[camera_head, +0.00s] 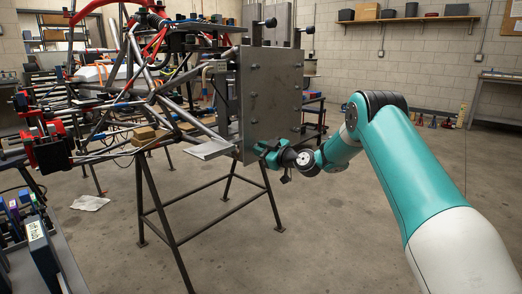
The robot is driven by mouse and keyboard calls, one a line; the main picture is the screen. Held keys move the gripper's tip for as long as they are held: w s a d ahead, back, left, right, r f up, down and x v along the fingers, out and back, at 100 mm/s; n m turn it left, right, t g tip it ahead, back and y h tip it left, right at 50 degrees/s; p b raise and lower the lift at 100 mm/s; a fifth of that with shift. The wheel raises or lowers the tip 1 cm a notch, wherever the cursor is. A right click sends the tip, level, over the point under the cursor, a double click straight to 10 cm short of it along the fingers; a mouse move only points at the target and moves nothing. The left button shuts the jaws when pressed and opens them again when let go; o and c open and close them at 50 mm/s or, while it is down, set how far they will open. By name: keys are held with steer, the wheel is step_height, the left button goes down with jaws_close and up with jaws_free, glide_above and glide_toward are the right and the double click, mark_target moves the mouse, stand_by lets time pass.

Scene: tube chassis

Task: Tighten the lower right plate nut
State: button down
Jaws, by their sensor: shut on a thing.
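A grey metal plate (270,95) stands upright on the front end of the tube chassis (150,75), with small nuts along its edges. My gripper (262,150) is at the lower part of the plate, close to its bottom edge. My teal and white arm reaches to it from the right. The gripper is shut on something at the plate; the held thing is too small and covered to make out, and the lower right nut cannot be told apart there.
The chassis rests on dark trestle stands (160,205) with splayed legs below the plate. A tool cart (62,245) stands at the lower left. A white cloth (90,203) lies on the floor.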

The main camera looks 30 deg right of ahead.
steer(key=m+p, duration=0.3)
steer(key=m, duration=0.5)
steer(key=m+p, duration=0.3)
steer(key=m, duration=0.5)
steer(key=m+p, duration=0.3)
steer(key=m, duration=0.4)
steer(key=shift+s+a+r+m, duration=0.15)
steer(key=shift+a+m, duration=0.15)
steer(key=shift+m, duration=0.1)
steer(key=c, duration=1)
jaws_free()
steer(key=shift+c, duration=0.2)
steer(key=shift+d, duration=0.1)
